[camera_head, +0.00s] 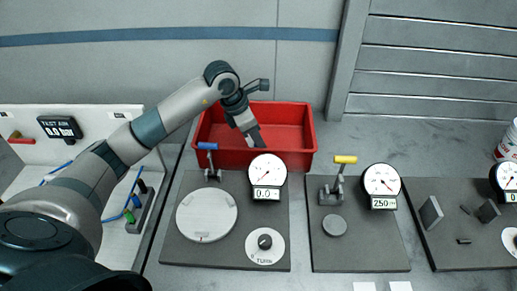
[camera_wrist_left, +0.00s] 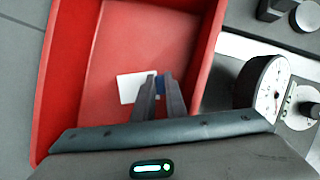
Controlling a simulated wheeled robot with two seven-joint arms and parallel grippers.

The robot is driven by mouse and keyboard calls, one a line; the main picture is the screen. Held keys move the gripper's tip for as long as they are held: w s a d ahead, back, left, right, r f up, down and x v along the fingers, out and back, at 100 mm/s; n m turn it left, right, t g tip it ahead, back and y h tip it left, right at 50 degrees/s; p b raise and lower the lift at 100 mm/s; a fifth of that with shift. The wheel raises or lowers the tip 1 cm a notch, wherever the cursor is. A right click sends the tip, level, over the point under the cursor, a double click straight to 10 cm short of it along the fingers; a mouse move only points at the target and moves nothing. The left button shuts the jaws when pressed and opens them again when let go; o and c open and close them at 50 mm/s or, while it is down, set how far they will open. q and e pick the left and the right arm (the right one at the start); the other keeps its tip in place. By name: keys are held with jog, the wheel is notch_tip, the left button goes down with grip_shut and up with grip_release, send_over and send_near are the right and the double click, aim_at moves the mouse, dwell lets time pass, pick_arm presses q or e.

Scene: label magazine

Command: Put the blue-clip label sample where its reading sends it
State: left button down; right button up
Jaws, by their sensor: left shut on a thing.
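The blue-clip label sample shows in the left wrist view as a white label (camera_wrist_left: 131,88) with a blue clip (camera_wrist_left: 160,84) at its right side. My left gripper (camera_wrist_left: 161,80) is shut on the blue clip, with the label sticking out to the left of the fingers. In the head view, my left gripper (camera_head: 257,141) reaches down into the red bin (camera_head: 213,152), near its front wall. The sample is hidden in the head view. The label is over the bin floor; I cannot tell whether it touches it. My right gripper is not in view.
In front of the bin stands a plate with a blue lever (camera_head: 207,146), a round disc (camera_head: 207,215) and a gauge (camera_head: 267,171) reading about 0.0. To its right, a yellow-lever station (camera_head: 345,160) has a gauge (camera_head: 381,181) reading 250. Another gauge station is at far right.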

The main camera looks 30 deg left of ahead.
pick_arm(q)
jog(key=shift+f+p, duration=0.4)
jog(key=shift+f, duration=0.15)
notch_tip(320, 180, down, 3)
jog(key=shift+r+p, duration=0.2)
jog(key=shift+p, duration=0.35)
jog(key=shift+f, duration=0.1)
jog(key=shift+f, duration=0.1)
jog(key=shift+f, duration=0.1)
jog(key=c, duration=2.1)
grip_release()
